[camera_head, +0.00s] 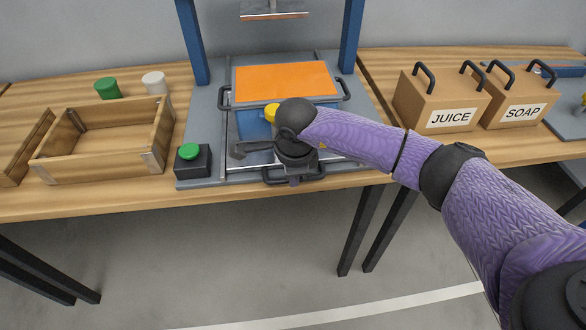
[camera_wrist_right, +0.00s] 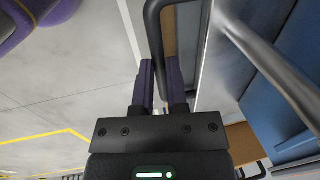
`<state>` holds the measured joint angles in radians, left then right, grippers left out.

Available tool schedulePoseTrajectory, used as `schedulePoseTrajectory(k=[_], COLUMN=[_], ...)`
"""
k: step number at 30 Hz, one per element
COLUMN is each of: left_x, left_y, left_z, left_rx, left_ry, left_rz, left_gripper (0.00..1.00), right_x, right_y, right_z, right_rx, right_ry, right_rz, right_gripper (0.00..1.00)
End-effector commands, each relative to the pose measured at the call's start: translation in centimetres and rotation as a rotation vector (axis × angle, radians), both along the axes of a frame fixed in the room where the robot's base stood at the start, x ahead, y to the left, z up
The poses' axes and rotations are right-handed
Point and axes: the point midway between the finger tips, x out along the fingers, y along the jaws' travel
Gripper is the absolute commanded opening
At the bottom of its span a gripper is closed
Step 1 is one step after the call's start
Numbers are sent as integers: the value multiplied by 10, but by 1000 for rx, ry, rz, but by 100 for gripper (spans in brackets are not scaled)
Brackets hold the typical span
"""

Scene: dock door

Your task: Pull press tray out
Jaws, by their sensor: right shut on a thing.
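The press tray (camera_head: 250,125) shows as a blue surface at the front of the press, between metal rails, partly hidden by my right arm. Its black front handle (camera_head: 315,172) is at the table's front edge. My right gripper (camera_head: 293,180) is shut on this handle. In the right wrist view, the purple fingers (camera_wrist_right: 161,85) close around the handle bar (camera_wrist_right: 152,28), with the blue tray (camera_wrist_right: 280,100) to the right. My left gripper is not in view.
An orange panel (camera_head: 285,80) with black side handles lies behind the handle, between blue posts (camera_head: 192,40). A green-button box (camera_head: 192,160) and a wooden crate (camera_head: 100,165) stand at left. JUICE (camera_head: 440,100) and SOAP (camera_head: 515,100) boxes stand at right. The floor in front is clear.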

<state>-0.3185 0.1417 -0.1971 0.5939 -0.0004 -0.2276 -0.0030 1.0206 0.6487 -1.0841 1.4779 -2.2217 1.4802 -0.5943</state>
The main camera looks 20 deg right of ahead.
Motion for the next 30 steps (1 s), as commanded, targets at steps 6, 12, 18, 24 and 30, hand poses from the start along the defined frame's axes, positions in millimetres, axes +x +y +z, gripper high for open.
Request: schedulePoseTrajectory(k=[6,12,18,24,30], left_x=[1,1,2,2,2], left_y=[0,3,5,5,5], left_z=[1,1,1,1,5], left_rx=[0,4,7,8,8], left_ry=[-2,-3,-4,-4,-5], left_rz=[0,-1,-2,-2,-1], left_gripper=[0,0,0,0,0], right_x=[0,0,0,0,-1], right_y=[0,0,0,0,0], right_z=[0,0,0,0,9], right_rx=[2,2,0,1,0], right_ry=[-1,-1,-2,-1,-3], right_rz=[0,0,0,0,1], right_gripper=[0,0,38,52,52])
